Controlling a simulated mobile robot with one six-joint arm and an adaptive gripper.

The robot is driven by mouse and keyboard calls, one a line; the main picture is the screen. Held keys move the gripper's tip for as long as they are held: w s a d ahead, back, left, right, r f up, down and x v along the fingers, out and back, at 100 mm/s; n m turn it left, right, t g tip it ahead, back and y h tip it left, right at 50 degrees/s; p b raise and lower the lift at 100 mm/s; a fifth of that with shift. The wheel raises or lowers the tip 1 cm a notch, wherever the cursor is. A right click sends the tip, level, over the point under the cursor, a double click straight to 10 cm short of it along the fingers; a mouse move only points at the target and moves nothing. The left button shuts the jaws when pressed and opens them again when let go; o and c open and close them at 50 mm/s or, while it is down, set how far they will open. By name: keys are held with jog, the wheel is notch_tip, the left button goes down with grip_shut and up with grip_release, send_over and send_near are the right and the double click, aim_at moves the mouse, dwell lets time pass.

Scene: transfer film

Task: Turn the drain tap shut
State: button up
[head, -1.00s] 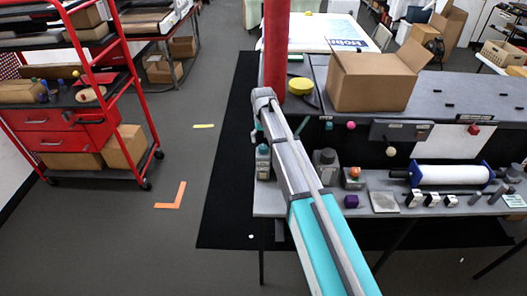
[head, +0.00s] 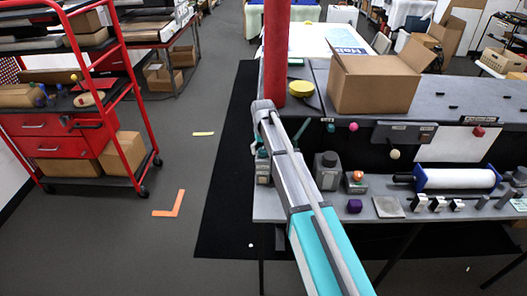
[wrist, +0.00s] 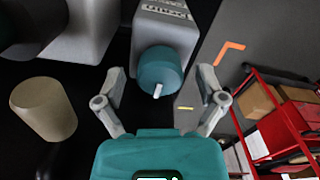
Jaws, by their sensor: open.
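In the wrist view the drain tap is a teal round knob (wrist: 160,68) with a white pointer mark. It sits on a grey block (wrist: 165,25) whose label, seen upside down, appears to read "Drain". The pointer mark is toward the bottom of the picture, on my gripper's side. My gripper (wrist: 160,82) is open, with one finger on each side of the knob. Dark gaps show between the fingers and the knob, so it is not gripped. In the head view my arm reaches to the bench's left end, and the fingers cannot be made out there.
A beige cylinder (wrist: 43,108) stands left of my gripper. A red post (head: 276,50) rises behind my arm. A red cart (head: 75,135) stands across the clear floor.

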jog(key=c, duration=1.1)
jog(key=shift+c, duration=0.2)
jog(key=shift+n, duration=0.4)
jog(key=n, duration=0.7)
jog(key=shift+n, duration=0.4)
jog(key=n, duration=0.4)
jog(key=shift+n, duration=0.3)
jog(key=n, duration=0.4)
jog(key=shift+n, duration=0.4)
